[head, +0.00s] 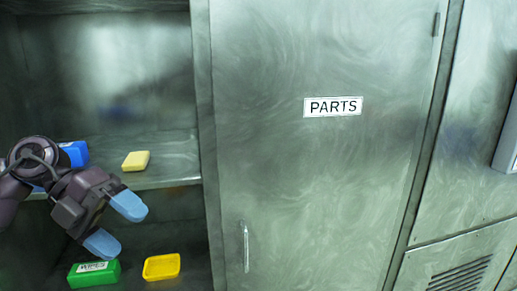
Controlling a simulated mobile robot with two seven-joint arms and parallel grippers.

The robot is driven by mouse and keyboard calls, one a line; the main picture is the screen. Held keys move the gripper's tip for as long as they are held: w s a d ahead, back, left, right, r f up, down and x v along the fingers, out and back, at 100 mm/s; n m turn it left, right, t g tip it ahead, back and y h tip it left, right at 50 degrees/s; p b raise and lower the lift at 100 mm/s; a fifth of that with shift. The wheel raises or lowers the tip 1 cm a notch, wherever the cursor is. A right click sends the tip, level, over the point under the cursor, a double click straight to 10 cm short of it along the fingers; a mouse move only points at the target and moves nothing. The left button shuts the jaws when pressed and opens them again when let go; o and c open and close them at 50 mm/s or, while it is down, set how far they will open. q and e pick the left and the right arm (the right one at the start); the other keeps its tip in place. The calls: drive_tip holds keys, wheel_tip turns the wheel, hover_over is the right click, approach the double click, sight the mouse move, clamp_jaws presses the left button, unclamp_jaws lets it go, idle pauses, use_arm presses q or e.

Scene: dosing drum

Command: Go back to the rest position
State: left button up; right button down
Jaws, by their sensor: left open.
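My left gripper (115,222) comes in from the left, with two blue fingertips spread apart and nothing between them. It is in front of the open shelf unit at the left. My right gripper does not show in the head view.
On the upper shelf (165,174) are a yellow block (136,161) and a blue object (75,153), partly hidden by my arm. Below are a green box labelled WIPES (93,274) and a yellow tray (161,266). A closed door labelled PARTS (320,180) with a handle (244,247) stands right.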

use_arm(q)
drive_tip(key=w+d+f+n+t+h, duration=0.2)
drive_tip(key=d+f+n+t+h, duration=0.3)
drive_tip(key=h, duration=0.4)
drive_tip(key=w+a+f+n+t+y, duration=0.1)
drive_tip(key=a+f+n+t+y, duration=0.25)
drive_tip(key=f+n+t, duration=0.35)
drive_tip(key=w+a+f+n+t+y, duration=0.1)
drive_tip(key=a+f+n+t+y, duration=0.1)
drive_tip(key=f+n+t+y, duration=0.45)
drive_tip(key=s+a+f+n+g+y, duration=0.1)
drive_tip(key=s+f+n+y, duration=0.2)
drive_tip(key=f, duration=0.5)
drive_tip(key=s+a+f+n+g+y, duration=0.1)
drive_tip(key=s+f+n+g+y, duration=0.1)
drive_tip(key=s+f+n, duration=0.4)
drive_tip(key=s+a+f+n+g+y, duration=0.1)
drive_tip(key=s+f+n+g+y, duration=0.1)
drive_tip(key=s+f+n+y, duration=0.2)
wheel_tip(320, 180, down, 6)
drive_tip(key=s+n, duration=0.1)
drive_tip(key=n, duration=0.2)
drive_tip(key=shift+s+y, duration=0.25)
drive_tip(key=shift+y, duration=0.05)
drive_tip(key=shift+g, duration=0.25)
drive_tip(key=shift+c, duration=0.4)
